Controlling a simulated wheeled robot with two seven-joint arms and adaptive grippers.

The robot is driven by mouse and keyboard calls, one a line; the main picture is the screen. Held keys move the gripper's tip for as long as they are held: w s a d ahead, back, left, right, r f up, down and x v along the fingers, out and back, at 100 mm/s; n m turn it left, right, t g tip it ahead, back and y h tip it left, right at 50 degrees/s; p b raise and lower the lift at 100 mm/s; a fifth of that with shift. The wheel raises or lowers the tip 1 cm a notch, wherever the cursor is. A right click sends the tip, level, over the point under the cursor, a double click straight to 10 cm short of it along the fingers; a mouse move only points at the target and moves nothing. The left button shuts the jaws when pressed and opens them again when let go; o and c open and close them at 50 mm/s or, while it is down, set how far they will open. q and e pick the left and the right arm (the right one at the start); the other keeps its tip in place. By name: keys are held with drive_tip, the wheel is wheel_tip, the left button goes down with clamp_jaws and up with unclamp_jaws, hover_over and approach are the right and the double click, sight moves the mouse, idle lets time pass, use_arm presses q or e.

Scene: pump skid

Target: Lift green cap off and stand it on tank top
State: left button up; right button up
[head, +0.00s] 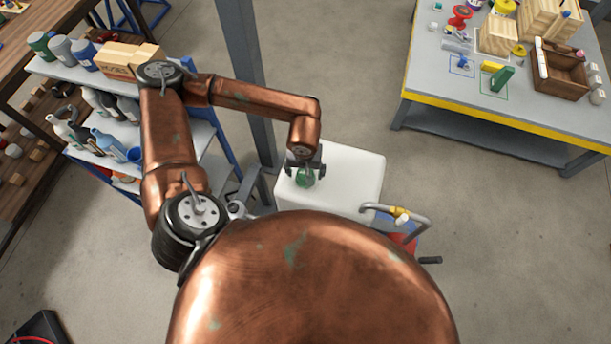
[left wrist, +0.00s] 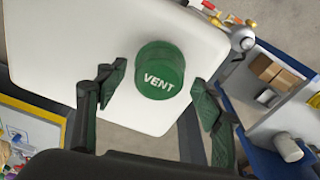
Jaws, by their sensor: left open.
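The green cap (head: 305,177) is on the top of the white tank (head: 352,185), towards its left side in the head view. In the left wrist view the cap (left wrist: 160,70) is round with ribbed sides and white "VENT" lettering on its face. My left gripper (head: 305,160) is above the cap. Its two dark fingers (left wrist: 155,95) stand apart, one on each side of the cap, with gaps between them and it. The cap looks untouched. Whatever is under the cap is hidden. My right gripper is not in view.
The tank top right of the cap is bare. A grey post (head: 250,90) rises behind the tank. Shelves with bottles (head: 105,105) are at left, a workbench (head: 440,75) at far right.

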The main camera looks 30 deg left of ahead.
use_arm(q)
drive_tip(key=shift+w+f, duration=0.15)
drive_tip(key=shift+f, duration=0.7)
drive_tip(key=shift+c, duration=0.3)
drive_tip(key=c, duration=1.3)
